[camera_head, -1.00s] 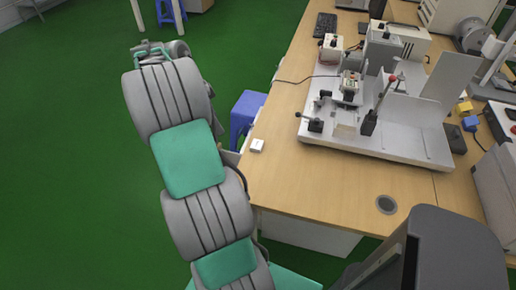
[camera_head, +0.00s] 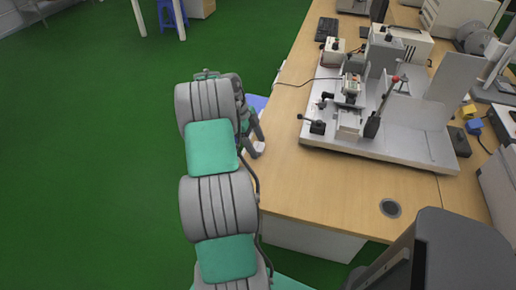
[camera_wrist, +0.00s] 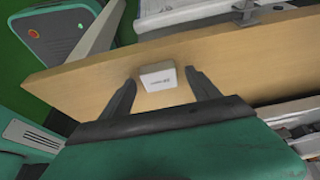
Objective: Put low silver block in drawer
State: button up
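A small low block, pale silver-white with faint print on its face, lies on the wooden table near its left edge. In the wrist view the block (camera_wrist: 158,76) sits between the fingertips of my gripper (camera_wrist: 160,80), with gaps on both sides. My gripper is open and empty. In the head view my gripper (camera_head: 256,138) is at the table's left edge and partly covers the block (camera_head: 260,147). A white cabinet (camera_head: 310,239) stands under the table; I cannot tell whether it has the drawer or whether any drawer is open.
The wooden table (camera_head: 330,190) is bare around the block and toward the front. A white fixture plate (camera_head: 400,150) with a lever and clamps stands to the right.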

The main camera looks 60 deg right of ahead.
grip_shut()
dwell(0.6)
jog(key=shift+r, duration=0.1)
